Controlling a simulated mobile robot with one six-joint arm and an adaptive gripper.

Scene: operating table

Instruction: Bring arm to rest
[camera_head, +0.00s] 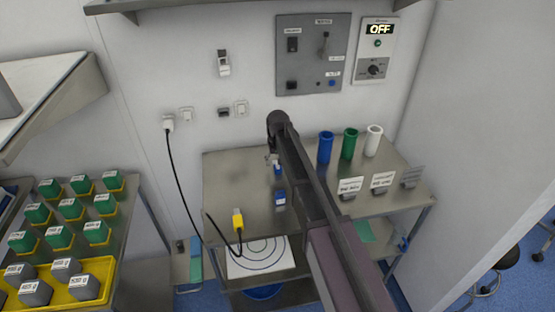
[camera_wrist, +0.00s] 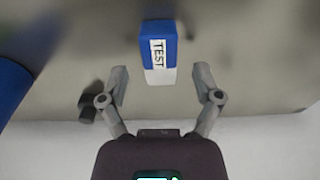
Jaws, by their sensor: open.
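My gripper (camera_wrist: 160,84) is open in the wrist view, its two fingers spread apart with nothing held between them. A blue and white block labelled TEST (camera_wrist: 158,50) lies just ahead of the fingertips, in line with the gap and apart from both fingers. In the head view my arm reaches across the metal table (camera_head: 228,185) from the lower right towards the wall. My gripper (camera_head: 273,158) is small there and partly hidden by my arm. A small blue piece (camera_head: 278,169) shows near it, and a blue block (camera_head: 280,198) stands closer to the camera.
Blue (camera_head: 325,148), green (camera_head: 349,144) and white (camera_head: 373,141) cylinders stand right of my arm, behind small label signs. A yellow plug (camera_head: 238,220) with a black cable lies at the table's front left. A wall panel (camera_head: 313,55) and an OFF display (camera_head: 379,30) are behind.

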